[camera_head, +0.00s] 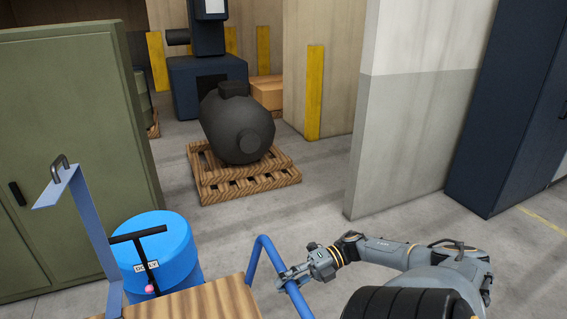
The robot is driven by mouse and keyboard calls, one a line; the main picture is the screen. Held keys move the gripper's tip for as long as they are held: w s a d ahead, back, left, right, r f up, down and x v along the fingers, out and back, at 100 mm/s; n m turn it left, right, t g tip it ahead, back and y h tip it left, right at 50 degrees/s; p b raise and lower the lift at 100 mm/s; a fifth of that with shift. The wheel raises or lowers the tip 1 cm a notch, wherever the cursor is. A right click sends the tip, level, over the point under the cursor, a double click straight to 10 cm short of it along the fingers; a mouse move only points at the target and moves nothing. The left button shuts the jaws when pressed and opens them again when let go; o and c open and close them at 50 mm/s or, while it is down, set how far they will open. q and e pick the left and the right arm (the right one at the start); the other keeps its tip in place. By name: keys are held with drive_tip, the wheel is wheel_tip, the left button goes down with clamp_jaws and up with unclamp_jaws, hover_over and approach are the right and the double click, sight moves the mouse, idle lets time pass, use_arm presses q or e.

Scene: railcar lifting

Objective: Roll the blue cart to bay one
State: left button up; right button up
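The blue cart shows at the bottom of the head view, cut off by the lower edge. It has a wooden deck (215,301) and a bent blue tube handle (254,258) on its right. My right gripper (289,277) is at the right leg of this handle, and its fingers look closed around the tube. My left gripper is not in view. The cart's wheels are hidden. No bay sign can be read here.
A blue drum (181,241) stands behind a black T-handle (138,235) with a small label. A blue post (90,220) rises at left before a green cabinet (70,130). A dark tank (236,125) sits on a pallet (205,190). Floor between pallet and wall corner (405,120) is clear.

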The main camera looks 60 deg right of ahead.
drive_tip(key=o, duration=0.3)
drive_tip(key=shift+r, duration=0.15)
drive_tip(key=shift+o, duration=0.5)
drive_tip(key=v, duration=1.2)
